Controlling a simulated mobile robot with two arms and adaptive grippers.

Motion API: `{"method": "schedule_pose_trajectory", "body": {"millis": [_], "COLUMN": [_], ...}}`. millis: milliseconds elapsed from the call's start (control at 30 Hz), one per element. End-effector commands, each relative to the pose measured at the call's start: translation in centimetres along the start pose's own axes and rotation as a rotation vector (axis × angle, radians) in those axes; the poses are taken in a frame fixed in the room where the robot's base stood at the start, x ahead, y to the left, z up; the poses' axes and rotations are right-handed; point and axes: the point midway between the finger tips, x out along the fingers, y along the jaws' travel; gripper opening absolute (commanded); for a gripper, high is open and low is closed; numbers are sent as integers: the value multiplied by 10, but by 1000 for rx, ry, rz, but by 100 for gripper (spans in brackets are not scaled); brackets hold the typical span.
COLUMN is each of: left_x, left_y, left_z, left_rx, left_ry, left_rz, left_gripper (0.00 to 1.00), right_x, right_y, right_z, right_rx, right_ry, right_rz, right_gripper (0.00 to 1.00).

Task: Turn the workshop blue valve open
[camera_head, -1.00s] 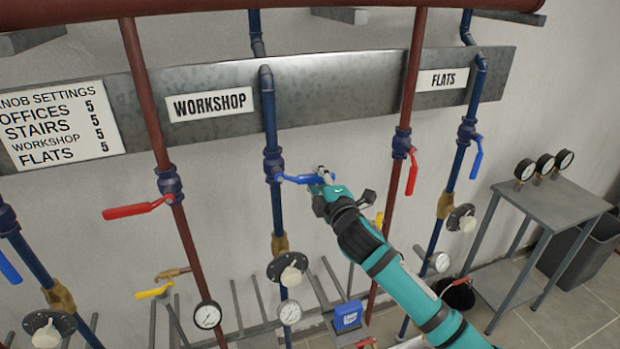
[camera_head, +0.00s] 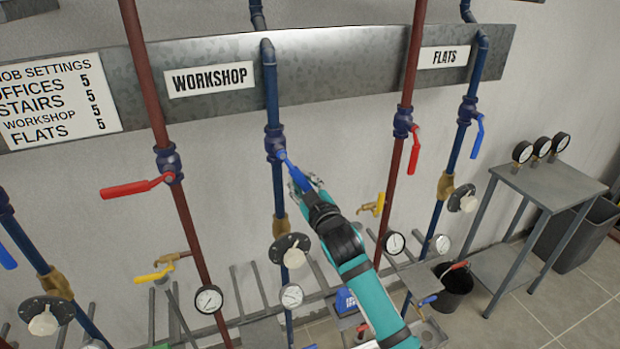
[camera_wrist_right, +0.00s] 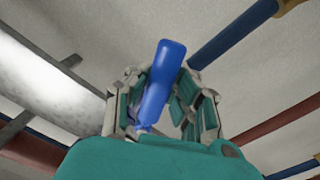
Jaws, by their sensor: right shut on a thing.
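The blue valve handle (camera_head: 294,171) sits on the blue pipe (camera_head: 270,95) beside the WORKSHOP sign (camera_head: 213,79). It slants down and to the right from the valve body (camera_head: 275,141). My right gripper (camera_head: 305,184) is shut on the handle's outer end. In the right wrist view the blue handle (camera_wrist_right: 160,85) stands between the two fingers of my right gripper (camera_wrist_right: 162,110). My left gripper is not in view.
A red handle (camera_head: 137,187) on a red pipe is to the left, and another red handle (camera_head: 414,150) is to the right. A dial knob (camera_head: 291,251) is below the gripper. A grey table (camera_head: 555,182) with gauges stands at the right.

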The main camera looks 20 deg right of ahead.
Motion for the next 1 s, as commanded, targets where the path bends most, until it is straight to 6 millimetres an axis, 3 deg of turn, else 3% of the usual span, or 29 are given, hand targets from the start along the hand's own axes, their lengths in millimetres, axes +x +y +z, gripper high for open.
{"method": "schedule_pose_trajectory", "body": {"millis": [200,500,1000], "left_x": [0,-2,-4], "left_y": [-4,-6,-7], "left_z": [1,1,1], "left_rx": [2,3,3], "left_ry": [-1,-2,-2], "left_rz": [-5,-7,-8], "left_gripper": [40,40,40], "right_x": [0,0,0], "right_y": [-20,-34,-42], "right_z": [1,-3,-6], "right_rx": [204,408,528], "right_ry": [-8,-9,-9], "right_rz": [-5,-4,-4], "right_gripper": [0,0,0]}}
